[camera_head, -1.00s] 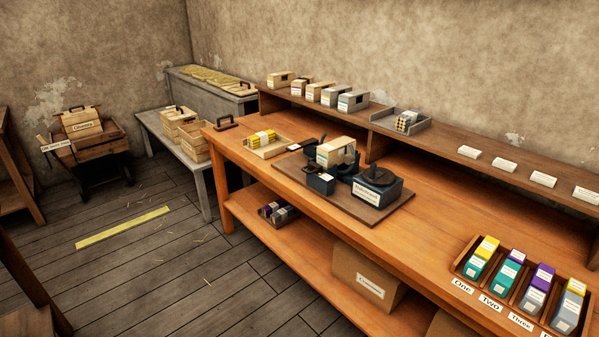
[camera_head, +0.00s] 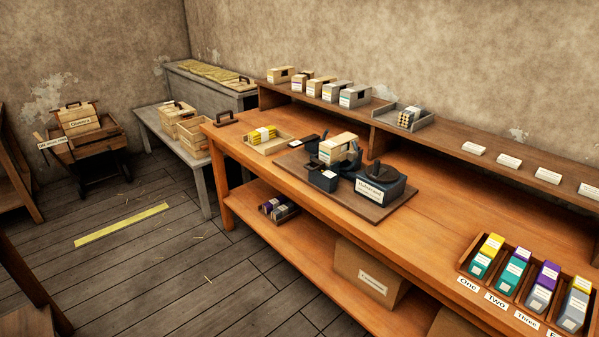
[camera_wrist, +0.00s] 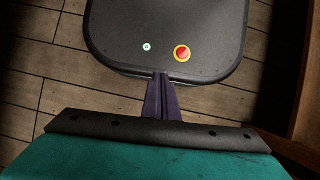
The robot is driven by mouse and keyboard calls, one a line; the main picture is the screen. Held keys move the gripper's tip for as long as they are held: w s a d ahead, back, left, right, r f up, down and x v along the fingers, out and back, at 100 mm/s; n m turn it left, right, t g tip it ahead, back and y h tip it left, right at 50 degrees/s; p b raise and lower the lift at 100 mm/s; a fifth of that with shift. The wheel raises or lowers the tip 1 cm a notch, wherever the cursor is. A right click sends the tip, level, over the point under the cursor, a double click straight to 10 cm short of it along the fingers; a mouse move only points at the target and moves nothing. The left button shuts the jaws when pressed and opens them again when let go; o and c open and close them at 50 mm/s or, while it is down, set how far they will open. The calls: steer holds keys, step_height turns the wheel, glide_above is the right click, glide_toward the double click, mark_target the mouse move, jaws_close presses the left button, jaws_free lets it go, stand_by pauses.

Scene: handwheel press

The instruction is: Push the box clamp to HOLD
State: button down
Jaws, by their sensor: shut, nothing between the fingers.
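The press (camera_head: 375,188) is a dark machine with a label on its front, standing on a brown board on the orange workbench. A pale wooden box (camera_head: 338,148) sits tilted-looking among dark holders at its left. Smaller dark blocks, one with a white label (camera_head: 325,178), stand in front of the box. I cannot tell which dark part is the box clamp or how it is set. My gripper (camera_wrist: 162,80) shows only in the wrist view, with its dark fingers together and empty. It is over my own base, away from the bench.
A tray with yellow-topped packs (camera_head: 268,140) lies left of the press board (camera_head: 290,162). Labelled slots of coloured boxes (camera_head: 525,282) stand at the bench's right end. A back shelf (camera_head: 450,137) holds several boxes and cards.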

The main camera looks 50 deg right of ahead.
steer(key=w+d+r+n+t+h+p, duration=0.15)
steer(key=w+d+r+n+h, duration=0.3)
steer(key=w+d+r, duration=0.65)
steer(key=w+d+r+n+t+h+p, duration=0.1)
steer(key=w+d+r+n+t+h, duration=0.15)
steer(key=w+d+r+n, duration=0.6)
steer(key=w+d+r+n+h, duration=0.1)
steer(key=w+d+r, duration=0.4)
steer(key=r, duration=0.6)
steer(key=w+d+r+n+h+p, duration=0.1)
steer(key=w+d+r+h, duration=0.3)
steer(key=d+r, duration=0.5)
steer(key=w+d+r+n+h+p, duration=0.1)
steer(key=w+d+r, duration=0.5)
steer(key=r, duration=0.8)
steer(key=shift+w+d+r+n+t+h, duration=0.2)
steer(key=shift+d+n+t+h, duration=0.3)
steer(key=shift+h, duration=0.6)
steer(key=shift+d+p, duration=0.15)
steer(key=shift+p, duration=0.15)
steer(key=p, duration=0.3)
glide_toward(307, 168)
steer(key=x, duration=0.4)
steer(key=shift+d, duration=0.25)
steer(key=shift+p+x, duration=0.45)
steer(key=shift+x, duration=0.55)
steer(key=shift+f, duration=0.15)
